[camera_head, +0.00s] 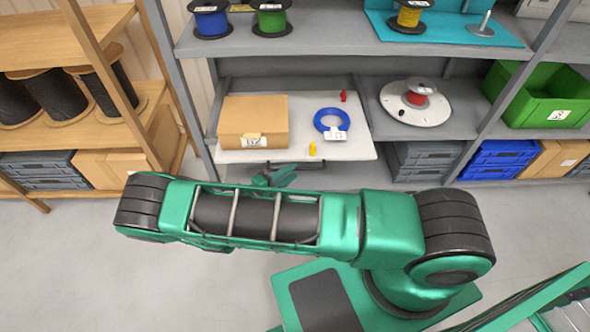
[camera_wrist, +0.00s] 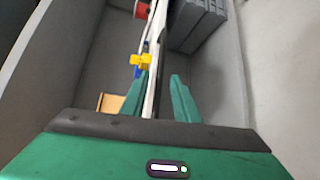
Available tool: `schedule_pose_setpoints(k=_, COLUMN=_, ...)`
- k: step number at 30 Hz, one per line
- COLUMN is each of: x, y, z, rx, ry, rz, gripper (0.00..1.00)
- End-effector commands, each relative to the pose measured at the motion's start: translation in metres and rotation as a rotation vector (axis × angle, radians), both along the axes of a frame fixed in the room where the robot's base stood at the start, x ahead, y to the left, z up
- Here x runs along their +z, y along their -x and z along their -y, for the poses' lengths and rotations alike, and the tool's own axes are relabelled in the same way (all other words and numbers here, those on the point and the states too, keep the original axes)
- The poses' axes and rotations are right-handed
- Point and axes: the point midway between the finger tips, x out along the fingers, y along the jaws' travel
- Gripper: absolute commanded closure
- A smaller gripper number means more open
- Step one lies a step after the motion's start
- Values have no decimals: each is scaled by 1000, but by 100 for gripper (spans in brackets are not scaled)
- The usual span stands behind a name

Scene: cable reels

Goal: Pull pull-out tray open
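The white pull-out tray (camera_head: 305,148) sits on the middle shelf of the grey rack, its front edge standing out past the shelf front. A dark bar handle (camera_head: 310,165) shows under that edge, partly hidden by my gripper. My gripper (camera_head: 276,177) is at the handle, mostly hidden behind my arm. In the wrist view my gripper's two green fingers (camera_wrist: 160,97) stand apart, with the tray's white edge (camera_wrist: 152,90) showing between them. I cannot tell whether they touch the handle.
Open floor (camera_head: 60,260) lies left of my arm.

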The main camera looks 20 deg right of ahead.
Motion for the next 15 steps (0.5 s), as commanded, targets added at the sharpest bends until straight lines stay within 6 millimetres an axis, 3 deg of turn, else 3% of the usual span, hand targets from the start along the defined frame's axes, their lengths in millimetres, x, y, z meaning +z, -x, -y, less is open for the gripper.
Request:
schedule_pose_setpoints(k=6, x=-3, y=-11, z=24, rx=-3, ry=1, rz=0, gripper=72)
schedule_pose_setpoints(k=15, x=-5, y=-15, z=31, rx=-1, ry=0, rz=0, gripper=72)
